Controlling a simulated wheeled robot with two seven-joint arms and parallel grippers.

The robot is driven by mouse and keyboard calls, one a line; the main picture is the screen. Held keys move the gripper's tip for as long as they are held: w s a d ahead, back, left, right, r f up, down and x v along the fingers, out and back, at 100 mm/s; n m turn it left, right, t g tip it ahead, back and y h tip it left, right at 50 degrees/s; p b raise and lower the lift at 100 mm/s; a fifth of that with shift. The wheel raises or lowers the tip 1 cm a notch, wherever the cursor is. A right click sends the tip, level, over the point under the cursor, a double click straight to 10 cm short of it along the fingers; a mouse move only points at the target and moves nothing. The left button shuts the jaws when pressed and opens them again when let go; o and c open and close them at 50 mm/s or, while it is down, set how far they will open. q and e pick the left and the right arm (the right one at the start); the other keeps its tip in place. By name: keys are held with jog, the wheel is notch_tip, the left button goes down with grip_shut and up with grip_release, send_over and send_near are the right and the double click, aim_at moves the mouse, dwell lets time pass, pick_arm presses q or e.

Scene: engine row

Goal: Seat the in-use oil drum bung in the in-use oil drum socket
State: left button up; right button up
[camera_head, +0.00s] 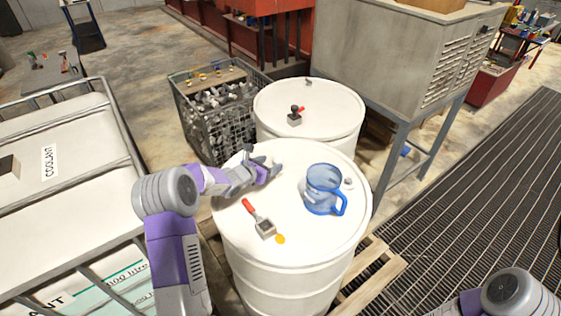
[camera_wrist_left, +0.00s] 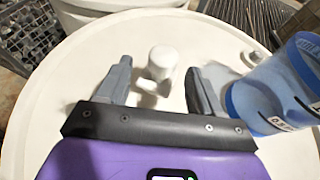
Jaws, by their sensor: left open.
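A white, short cylindrical piece (camera_wrist_left: 163,63), which looks like the bung, shows between the fingers in the left wrist view, with a smaller white part at its foot. My left gripper (camera_wrist_left: 160,80) is open around it; I cannot tell whether either finger touches it. Another small white piece (camera_head: 348,183) is at the jug's right. I cannot make out the socket clearly. My right gripper is out of view.
The translucent blue jug (camera_head: 322,190) stands close to my left gripper. A red-handled scraper (camera_head: 257,217) and an orange spot (camera_head: 280,239) are on the drum's front. A second white drum (camera_head: 335,105) stands behind, near a wire crate (camera_head: 215,115).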

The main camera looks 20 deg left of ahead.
aim_at(274, 164)
pick_arm(q)
jog(key=shift+w+d+f, duration=0.1)
jog(key=shift+w+d, duration=0.1)
jog(key=p+x, duration=0.1)
jog(key=x, duration=0.4)
jog(key=shift+f+p, duration=0.25)
jog(key=shift+p, duration=0.15)
jog(key=shift+w+d+f, duration=0.1)
jog(key=shift+w+f, duration=0.15)
jog(key=shift+w, duration=0.05)
jog(key=c, duration=1.1)
